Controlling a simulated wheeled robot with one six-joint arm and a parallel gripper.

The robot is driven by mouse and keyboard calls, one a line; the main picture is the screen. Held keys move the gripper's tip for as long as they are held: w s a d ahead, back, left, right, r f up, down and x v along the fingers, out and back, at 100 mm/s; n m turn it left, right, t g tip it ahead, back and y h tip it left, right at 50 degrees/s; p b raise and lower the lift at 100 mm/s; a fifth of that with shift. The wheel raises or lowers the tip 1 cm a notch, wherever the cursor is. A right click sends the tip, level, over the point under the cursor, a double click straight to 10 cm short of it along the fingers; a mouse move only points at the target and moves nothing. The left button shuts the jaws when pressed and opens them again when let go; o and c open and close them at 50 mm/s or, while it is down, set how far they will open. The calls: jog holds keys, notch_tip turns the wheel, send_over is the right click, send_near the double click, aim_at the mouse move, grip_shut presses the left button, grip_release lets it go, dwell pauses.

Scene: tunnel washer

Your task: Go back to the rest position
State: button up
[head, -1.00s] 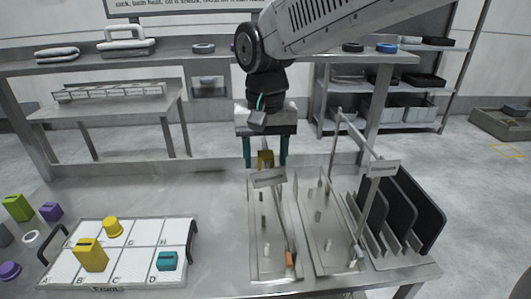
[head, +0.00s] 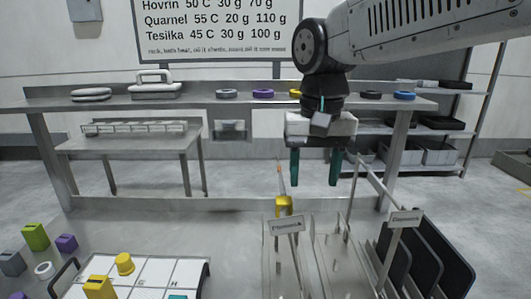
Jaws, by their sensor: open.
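My gripper (head: 316,180) hangs from my arm in the upper right of the head view, its two dark green fingers pointing down and spread apart. Nothing is between them.
A white gridded tray (head: 150,272) holds yellow blocks and a teal one. Dark upright panels (head: 440,262) stand at right. A back shelf (head: 190,102) carries coloured rings.

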jog(key=s+d+f, duration=0.4)
jog(key=s+d, duration=0.4)
jog(key=s, duration=0.1)
jog(key=s+d+f+t, duration=0.1)
jog(key=s+d+f, duration=0.3)
jog(key=s+d, duration=0.3)
jog(key=shift+s+d, duration=0.4)
jog(key=shift+s, duration=0.5)
jog(key=shift+f, duration=0.1)
